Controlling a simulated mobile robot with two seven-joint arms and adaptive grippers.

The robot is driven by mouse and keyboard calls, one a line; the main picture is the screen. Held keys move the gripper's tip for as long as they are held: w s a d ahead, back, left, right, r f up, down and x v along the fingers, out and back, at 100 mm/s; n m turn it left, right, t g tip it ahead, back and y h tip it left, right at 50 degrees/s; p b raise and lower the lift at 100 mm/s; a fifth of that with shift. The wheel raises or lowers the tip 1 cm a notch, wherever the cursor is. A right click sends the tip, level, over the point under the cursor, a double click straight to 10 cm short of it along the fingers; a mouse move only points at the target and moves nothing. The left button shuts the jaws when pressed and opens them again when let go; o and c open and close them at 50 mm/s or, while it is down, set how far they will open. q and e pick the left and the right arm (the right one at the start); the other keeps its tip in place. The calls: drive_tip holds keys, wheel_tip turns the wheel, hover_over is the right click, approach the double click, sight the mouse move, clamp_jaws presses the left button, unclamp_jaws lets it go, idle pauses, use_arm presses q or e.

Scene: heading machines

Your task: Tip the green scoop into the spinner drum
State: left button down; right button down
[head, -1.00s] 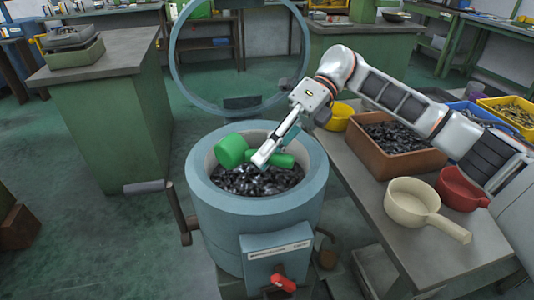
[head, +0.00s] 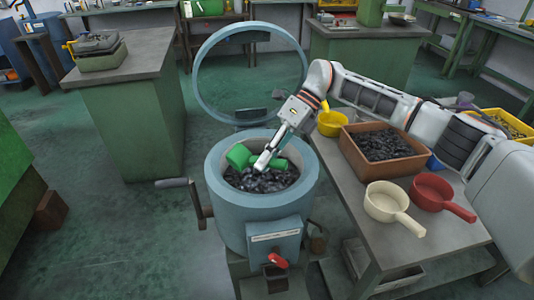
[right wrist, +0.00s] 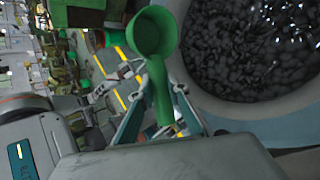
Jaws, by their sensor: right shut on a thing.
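The green scoop (head: 238,156) is over the mouth of the spinner drum (head: 262,207), tilted on its side. My right gripper (head: 262,163) is shut on the scoop's handle. In the right wrist view the scoop (right wrist: 152,33) has its round cup away from the gripper (right wrist: 160,112), with its handle between the fingers. Dark metal pieces (head: 262,181) fill the bottom of the drum; they also show in the right wrist view (right wrist: 255,45). My left gripper is not in view.
The drum's round lid ring (head: 198,82) stands open behind it. On the table (head: 350,215) at the right are a brown bin (head: 348,150) of dark parts, a cream scoop (head: 385,201), a red scoop (head: 432,191) and a yellow scoop (head: 331,123). A red lever (head: 277,260) is on the drum's front.

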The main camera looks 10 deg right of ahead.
drive_tip(key=r+t+h+p, duration=0.1)
drive_tip(key=p, duration=0.1)
drive_tip(key=a+r+t+h+p, duration=0.1)
drive_tip(key=p, duration=0.1)
drive_tip(key=shift+s+h+p, duration=0.4)
drive_tip(key=t+h, duration=0.2)
drive_tip(key=s+a+r+t+h, duration=0.1)
drive_tip(key=t+h, duration=0.1)
drive_tip(key=h, duration=0.1)
drive_tip(key=a+r+t+h, duration=0.1)
drive_tip(key=h, duration=0.2)
drive_tip(key=shift+s+r+n+t, duration=0.15)
drive_tip(key=shift+n+t, duration=0.25)
